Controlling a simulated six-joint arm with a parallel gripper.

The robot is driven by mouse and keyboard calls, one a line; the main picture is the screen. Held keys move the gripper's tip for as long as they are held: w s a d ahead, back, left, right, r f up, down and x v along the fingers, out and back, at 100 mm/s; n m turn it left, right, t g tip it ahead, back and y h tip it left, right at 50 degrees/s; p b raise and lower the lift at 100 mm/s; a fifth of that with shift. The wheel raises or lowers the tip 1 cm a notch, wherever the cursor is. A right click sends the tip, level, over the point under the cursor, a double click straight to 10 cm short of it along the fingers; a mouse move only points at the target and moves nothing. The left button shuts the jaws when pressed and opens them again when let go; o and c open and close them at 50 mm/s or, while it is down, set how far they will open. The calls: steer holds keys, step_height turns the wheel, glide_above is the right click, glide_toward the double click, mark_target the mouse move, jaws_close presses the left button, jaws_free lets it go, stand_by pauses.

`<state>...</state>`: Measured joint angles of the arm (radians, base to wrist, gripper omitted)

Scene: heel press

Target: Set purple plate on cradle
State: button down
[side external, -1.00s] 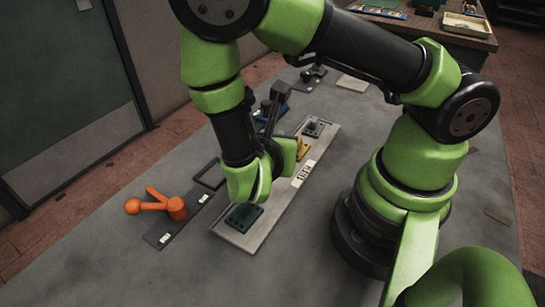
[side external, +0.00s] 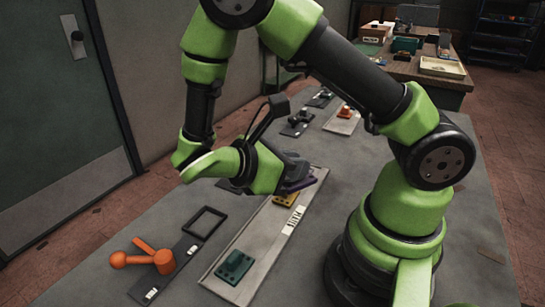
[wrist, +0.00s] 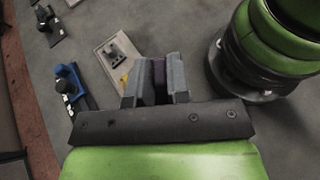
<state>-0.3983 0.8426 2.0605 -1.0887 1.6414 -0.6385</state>
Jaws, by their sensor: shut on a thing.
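My gripper (side external: 297,180) is shut on the purple plate (side external: 303,185), just above the long grey tray near the yellow plate (side external: 288,198). In the wrist view the purple plate (wrist: 159,78) shows as a narrow dark strip between the two grey fingers of my gripper (wrist: 158,82); most of it is hidden.
An orange lever press (side external: 163,262) stands on the same dark strip. The grey tray (side external: 262,238) holds a green plate (side external: 234,266) at its near end. Farther fixtures include a dark one (side external: 297,124) and an orange-topped one (side external: 346,112). A blue-topped fixture (wrist: 68,80) shows in the wrist view.

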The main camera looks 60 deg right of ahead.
steer(key=w+a+f+m+g+y, duration=0.2)
steer(key=a+m+g+y, duration=0.4)
steer(key=m+y, duration=1.1)
steer(key=w+d+r+m+t+y, duration=0.1)
steer(key=w+r+m+t+y, duration=0.3)
steer(key=w+m+t+y, duration=0.7)
steer(key=shift+w+f+m+t+h, duration=0.35)
steer(key=shift+w+f+h, duration=0.3)
steer(key=shift+f, duration=1.8)
steer(key=shift+w+f+m+t+h, duration=0.35)
steer(key=shift+w+f, duration=0.35)
steer(key=shift+f, duration=1.7)
steer(key=shift+w+f+m+t+h, duration=0.3)
steer(key=shift+w+f+h, duration=0.35)
steer(key=shift+f, duration=1.8)
steer(key=shift+f, duration=0.25)
steer(key=c, duration=1)
jaws_free()
